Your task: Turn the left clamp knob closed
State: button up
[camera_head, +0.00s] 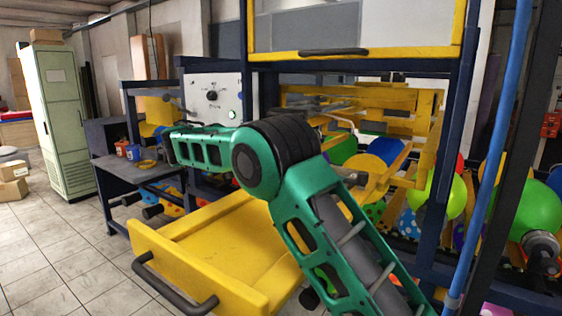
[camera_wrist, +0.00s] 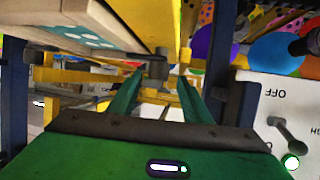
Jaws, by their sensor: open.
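In the wrist view a grey, blocky knob (camera_wrist: 157,67) sits on or beside a yellow bar, just beyond my fingertips; it looks like the clamp knob, but I cannot tell left from right here. My gripper (camera_wrist: 159,84) is open, with its two green fingers apart and pointing toward the knob. The knob shows between the fingertips; I cannot tell whether either finger touches it. In the head view my green arm reaches left across the machine, and the clamp knob cannot be made out there.
A white control panel (camera_head: 212,98) with a dial and a green light stands behind my arm; its OFF label shows upside down in the wrist view (camera_wrist: 285,105). A yellow tray (camera_head: 215,245) juts out in front. Dark posts flank my fingers.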

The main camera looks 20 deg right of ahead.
jog(key=v, duration=0.8)
jog(key=shift+w+f, duration=0.1)
jog(key=shift+w, duration=0.05)
